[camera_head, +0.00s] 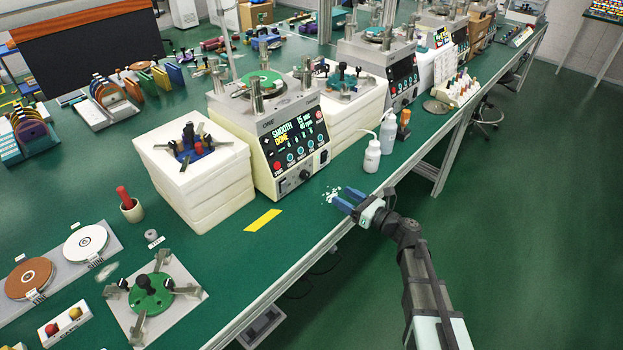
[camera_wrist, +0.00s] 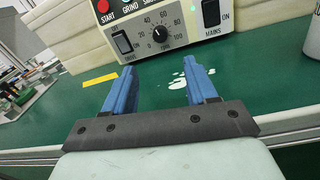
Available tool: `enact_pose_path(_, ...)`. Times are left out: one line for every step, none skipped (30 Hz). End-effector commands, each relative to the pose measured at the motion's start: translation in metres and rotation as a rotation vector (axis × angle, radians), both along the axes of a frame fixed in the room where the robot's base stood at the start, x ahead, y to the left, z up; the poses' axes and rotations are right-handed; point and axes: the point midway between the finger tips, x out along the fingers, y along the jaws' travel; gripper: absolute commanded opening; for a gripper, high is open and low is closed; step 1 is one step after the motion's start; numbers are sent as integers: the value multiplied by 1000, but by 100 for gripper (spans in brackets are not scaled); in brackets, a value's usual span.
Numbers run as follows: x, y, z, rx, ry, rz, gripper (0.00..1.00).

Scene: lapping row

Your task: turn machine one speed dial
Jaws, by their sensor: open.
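Machine one (camera_head: 270,140), a cream box labelled ONE, stands on the green bench with a lit black panel. Its speed dial (camera_head: 305,175) is a small black knob low on the front face. In the wrist view the dial (camera_wrist: 160,34) sits on a printed scale up to 100, with its pointer toward the upper part of the scale; the exact value is too small to read. My gripper (camera_head: 343,198) is open and empty, with blue fingers. It is over the bench's front edge, in front of and apart from the dial. In the wrist view the dial shows beyond the gap between the fingertips (camera_wrist: 162,72).
A switch (camera_wrist: 122,42) is left of the dial, and the mains switch (camera_wrist: 211,14) is right. White bottles (camera_head: 372,156) stand right of the machine. White spilled flecks (camera_head: 331,194) and yellow tape (camera_head: 262,220) mark the bench. A white foam stack (camera_head: 205,190) stands left.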

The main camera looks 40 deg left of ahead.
Motion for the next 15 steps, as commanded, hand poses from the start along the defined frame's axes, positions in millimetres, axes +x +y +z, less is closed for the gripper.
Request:
enact_pose_path(0,3,0,0,7,0,57)
enact_pose_path(0,4,0,0,9,1,57)
enact_pose_path(0,8,0,0,9,1,57)
enact_pose_path(0,11,0,0,9,0,57)
enact_pose_path(0,14,0,0,9,0,57)
enact_pose_path(0,19,0,0,8,0,57)
enact_pose_path(0,24,-1,0,8,1,57)
enact_pose_path(0,29,0,0,8,2,57)
enact_pose_path(0,36,-1,0,8,2,57)
enact_pose_path(0,42,-1,0,8,1,57)
enact_pose_path(0,47,-1,0,8,1,57)
enact_pose_path(-1,54,-1,1,8,2,57)
enact_pose_path(-2,60,-1,1,7,2,57)
enact_pose_path(-2,65,-1,0,7,1,57)
enact_pose_path(-1,72,-1,0,7,1,57)
